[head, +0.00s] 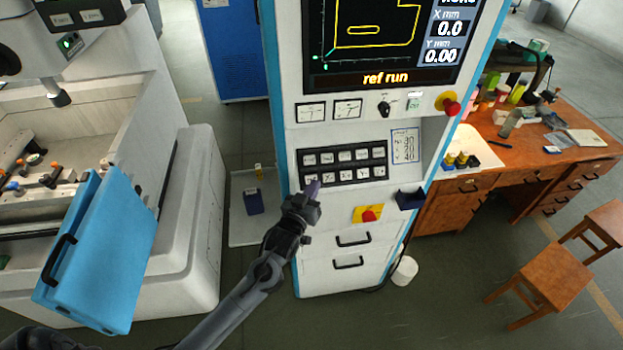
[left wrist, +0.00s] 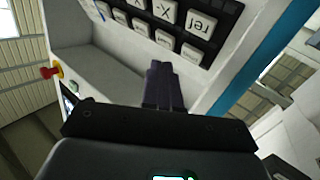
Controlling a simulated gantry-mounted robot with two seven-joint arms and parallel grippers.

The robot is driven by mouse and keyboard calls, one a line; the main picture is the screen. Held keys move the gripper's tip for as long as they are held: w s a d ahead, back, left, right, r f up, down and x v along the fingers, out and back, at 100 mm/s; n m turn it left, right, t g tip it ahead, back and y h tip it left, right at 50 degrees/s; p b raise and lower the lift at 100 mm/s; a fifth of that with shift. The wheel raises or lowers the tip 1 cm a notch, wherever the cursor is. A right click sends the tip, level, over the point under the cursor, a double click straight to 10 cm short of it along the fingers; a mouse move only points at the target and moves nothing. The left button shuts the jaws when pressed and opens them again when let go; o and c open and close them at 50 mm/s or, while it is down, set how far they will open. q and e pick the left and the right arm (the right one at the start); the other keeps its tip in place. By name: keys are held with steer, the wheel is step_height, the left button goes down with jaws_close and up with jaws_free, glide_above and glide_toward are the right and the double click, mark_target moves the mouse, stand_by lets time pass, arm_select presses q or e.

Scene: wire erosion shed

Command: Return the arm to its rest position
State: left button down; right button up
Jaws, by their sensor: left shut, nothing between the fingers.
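My left gripper (head: 313,188) is shut and empty, its fingertips close to the lower row of the button panel (head: 345,166) on the control cabinet (head: 316,228). I cannot tell whether the tips touch a button. In the left wrist view the shut dark fingers (left wrist: 162,85) stand just below the keys, near a key marked "ref" (left wrist: 199,24). My left arm reaches up from the bottom of the head view. The cabinet screen (head: 390,40) reads "ref run". My right gripper is not in view.
The erosion machine (head: 185,220) with its blue door (head: 112,240) stands at left. A red emergency button (head: 450,105) and a dark holder (head: 410,199) stick out of the cabinet. A wooden desk (head: 530,150) and stools (head: 545,277) stand at right.

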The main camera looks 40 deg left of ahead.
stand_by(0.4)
arm_select(q)
steer(key=s+d+f+m+g+h, duration=0.25)
steer(key=s+d+f+g, duration=0.35)
steer(key=s, duration=0.5)
steer(key=s+d+f+m+g+h, duration=0.25)
steer(key=s+d+f, duration=0.35)
steer(key=s, duration=0.5)
steer(key=s+d+r+m+g, duration=0.25)
steer(key=s+g, duration=0.25)
steer(key=s, duration=0.4)
step_height(320, 180, up, 13)
steer(key=p, duration=1.3)
steer(key=shift+d, duration=0.3)
steer(key=shift+f+n, duration=0.1)
steer(key=shift+n, duration=0.15)
